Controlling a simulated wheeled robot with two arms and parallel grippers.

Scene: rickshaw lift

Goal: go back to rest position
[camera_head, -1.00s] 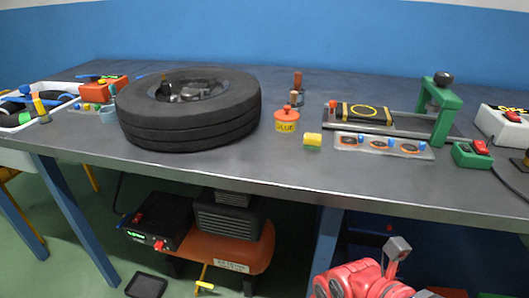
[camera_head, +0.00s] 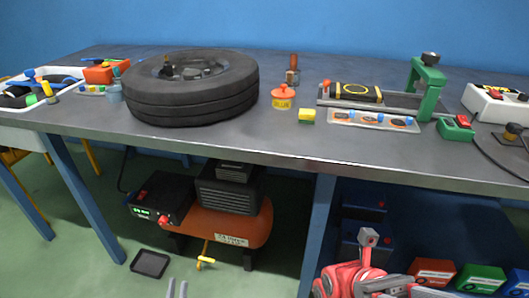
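The two grey fingertips of my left gripper (camera_head: 177,289) show at the bottom edge, left of centre. A narrow gap separates them with nothing between them, and the rest of the gripper is cut off by the frame. It is in front of the workbench and below its top, apart from everything on it. Red and grey parts of my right arm show at the bottom right, in front of the bench's lower space. I cannot make out the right gripper's fingers.
A compressor (camera_head: 232,226) stands underneath, with a black tray (camera_head: 150,263) on the floor. Coloured boxes (camera_head: 481,278) sit at the lower right.

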